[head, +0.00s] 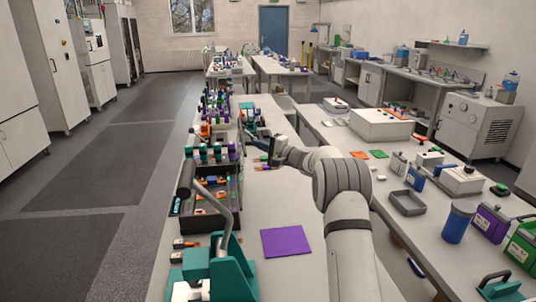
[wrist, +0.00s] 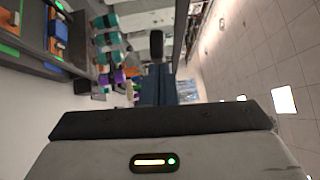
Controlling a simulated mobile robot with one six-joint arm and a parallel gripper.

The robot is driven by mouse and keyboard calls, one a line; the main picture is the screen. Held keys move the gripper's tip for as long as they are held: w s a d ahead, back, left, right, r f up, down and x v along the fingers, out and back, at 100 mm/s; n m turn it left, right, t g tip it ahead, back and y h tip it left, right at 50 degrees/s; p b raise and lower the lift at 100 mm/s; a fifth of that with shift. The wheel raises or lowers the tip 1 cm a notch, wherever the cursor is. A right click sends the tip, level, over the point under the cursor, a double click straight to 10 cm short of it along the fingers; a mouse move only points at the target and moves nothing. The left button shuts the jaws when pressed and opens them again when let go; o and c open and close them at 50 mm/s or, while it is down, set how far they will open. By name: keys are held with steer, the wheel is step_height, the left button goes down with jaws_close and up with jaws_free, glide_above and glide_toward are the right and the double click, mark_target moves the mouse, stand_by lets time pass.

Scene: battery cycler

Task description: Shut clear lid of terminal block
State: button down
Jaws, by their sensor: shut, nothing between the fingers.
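My gripper (head: 273,150) is shut and empty, at the end of my arm over the middle of the long left bench. It is just right of the row of teal and purple cylinders and cycler gear. In the wrist view its shut fingers (wrist: 156,46) point up the picture, with coloured cylinders (wrist: 108,45) to their left. I cannot make out the terminal block or its clear lid in either view. They may be too small to tell or hidden among the gear near my gripper.
A teal lever press (head: 215,268) stands at the near left of the bench. A dark rack (head: 238,190) with orange parts stands behind it. A purple mat (head: 286,241) lies flat on clear bench. The right bench holds a grey tray (head: 407,203) and a blue jar (head: 457,224).

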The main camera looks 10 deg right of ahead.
steer(key=a+f+n+g+h+p, duration=0.1)
steer(key=a+n+g+h+p, duration=0.45)
steer(key=a, duration=1.45)
steer(key=a+f+n+t+h+b, duration=0.1)
steer(key=a+f+t+h+b, duration=0.1)
steer(key=a+f+b, duration=0.3)
steer(key=shift+a+f+b, duration=0.4)
steer(key=shift+a+f, duration=0.25)
steer(key=shift+f, duration=0.9)
